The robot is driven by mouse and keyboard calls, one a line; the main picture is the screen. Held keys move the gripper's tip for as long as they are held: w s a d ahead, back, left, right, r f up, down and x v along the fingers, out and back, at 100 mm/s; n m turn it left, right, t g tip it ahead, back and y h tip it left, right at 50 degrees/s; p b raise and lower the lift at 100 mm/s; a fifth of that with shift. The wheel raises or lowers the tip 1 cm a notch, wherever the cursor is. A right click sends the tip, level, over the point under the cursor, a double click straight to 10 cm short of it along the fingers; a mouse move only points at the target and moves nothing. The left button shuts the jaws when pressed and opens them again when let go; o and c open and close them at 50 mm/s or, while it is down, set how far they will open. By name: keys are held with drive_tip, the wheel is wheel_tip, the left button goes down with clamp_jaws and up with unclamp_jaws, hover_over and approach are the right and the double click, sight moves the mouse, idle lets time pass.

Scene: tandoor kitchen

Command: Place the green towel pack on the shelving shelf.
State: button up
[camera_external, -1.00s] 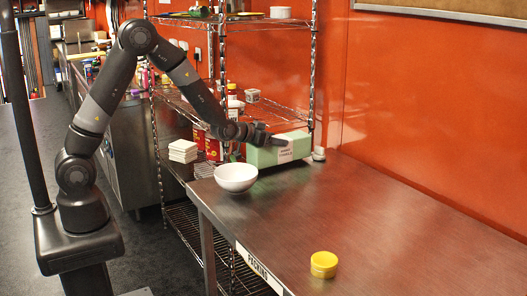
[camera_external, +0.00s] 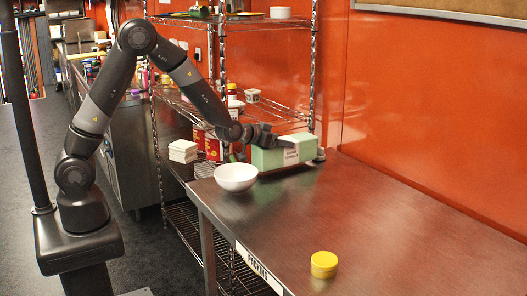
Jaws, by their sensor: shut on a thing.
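The green towel pack (camera_external: 270,159) is a pale green box with a white label. It is at the far end of the steel table, beside the wire shelving. My gripper (camera_external: 281,144) is at the pack's upper side and shut on it. The fingers partly cover the label. I cannot tell whether the pack's underside touches the table. The wire shelving (camera_external: 272,112) stands behind the table, with several shelves holding goods.
A white bowl (camera_external: 236,177) stands on the table just in front of the pack. Bottles and a small white tub (camera_external: 252,95) occupy the middle shelf. The table's right side (camera_external: 410,225) is clear.

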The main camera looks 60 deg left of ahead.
wheel_tip(320, 180, up, 15)
drive_tip(key=s+d+m+h, duration=0.15)
drive_tip(key=s+d, duration=0.45)
drive_tip(key=d, duration=0.7)
drive_tip(key=s+d+m+g+h, duration=0.15)
drive_tip(key=s+d, duration=0.45)
drive_tip(key=d, duration=0.6)
drive_tip(key=s+d+m+t+h, duration=0.15)
drive_tip(key=s+d, duration=0.45)
drive_tip(key=d, duration=0.7)
drive_tip(key=shift+g+h, duration=0.35)
drive_tip(key=shift+g, duration=0.15)
drive_tip(key=shift+w+a+f, duration=0.8)
drive_tip(key=shift+w+f, duration=0.95)
drive_tip(key=shift+f, duration=1.05)
drive_tip(key=shift+w+a+f, duration=0.85)
drive_tip(key=shift+w+f, duration=0.95)
drive_tip(key=shift+f, duration=1)
drive_tip(key=shift+w+a+f, duration=0.8)
drive_tip(key=shift+w+f, duration=0.95)
drive_tip(key=shift+f, duration=1.05)
drive_tip(key=shift+f, duration=0.15)
drive_tip(key=o, duration=1.3)
